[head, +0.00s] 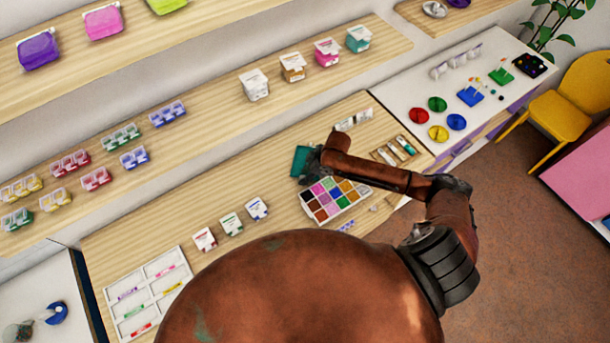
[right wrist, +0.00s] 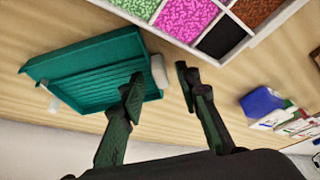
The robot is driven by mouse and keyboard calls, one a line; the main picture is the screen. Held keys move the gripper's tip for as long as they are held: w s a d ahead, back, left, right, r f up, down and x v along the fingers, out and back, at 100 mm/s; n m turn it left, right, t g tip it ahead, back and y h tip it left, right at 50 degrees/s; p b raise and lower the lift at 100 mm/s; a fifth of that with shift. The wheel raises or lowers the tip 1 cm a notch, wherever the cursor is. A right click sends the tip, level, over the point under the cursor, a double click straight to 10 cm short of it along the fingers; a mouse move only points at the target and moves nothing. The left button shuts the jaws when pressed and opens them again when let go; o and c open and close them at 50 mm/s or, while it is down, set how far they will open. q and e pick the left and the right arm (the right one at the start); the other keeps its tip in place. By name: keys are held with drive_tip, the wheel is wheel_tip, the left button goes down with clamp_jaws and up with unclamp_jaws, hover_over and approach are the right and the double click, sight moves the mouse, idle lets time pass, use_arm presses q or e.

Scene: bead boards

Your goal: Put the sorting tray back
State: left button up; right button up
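A teal tray with a ribbed floor, which looks like the sorting tray (head: 301,161), lies on the wooden counter left of my right gripper (head: 318,158). In the right wrist view the teal tray (right wrist: 95,75) shows at the left. My right gripper (right wrist: 158,80) has its fingers apart. One finger overlaps the tray's near right corner and the other is over bare wood. A small pale grey piece (right wrist: 159,71) at the tray's edge shows between the fingers. I cannot tell whether the fingers touch the tray. My left gripper is not in view.
A white compartment box of coloured beads (head: 335,201) stands close to the tray. Three small white boxes (head: 230,224) stand to its left, and a white divided tray (head: 152,292) lies farther left. Counter between them is bare. Shelves with bead boxes run behind.

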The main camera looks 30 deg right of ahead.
drive_tip(key=v, duration=1.2)
drive_tip(key=shift+b, duration=0.4)
